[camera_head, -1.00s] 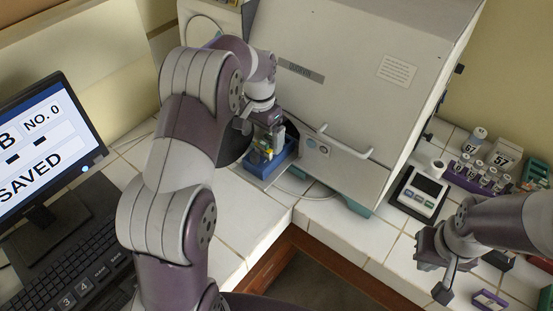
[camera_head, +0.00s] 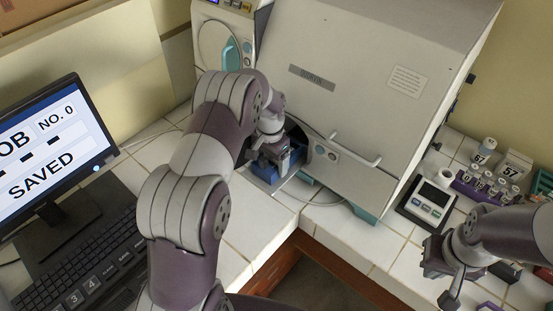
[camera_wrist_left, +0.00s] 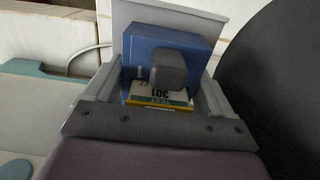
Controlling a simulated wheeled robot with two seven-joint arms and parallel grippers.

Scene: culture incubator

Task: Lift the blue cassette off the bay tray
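The blue cassette (camera_head: 264,173) sits on the bay tray (camera_head: 272,187) in front of the incubator, partly hidden by my left gripper (camera_head: 275,158). My right gripper (camera_head: 443,278) is empty and looks open, at lower right.
The incubator (camera_head: 350,75) stands just behind and right of the cassette, its door handle (camera_head: 355,150) projecting. A monitor (camera_head: 55,145) and keyboard (camera_head: 75,255) stand left. A small meter (camera_head: 428,200) and vial rack (camera_head: 485,190) stand right. The tiled counter in front is mostly clear.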

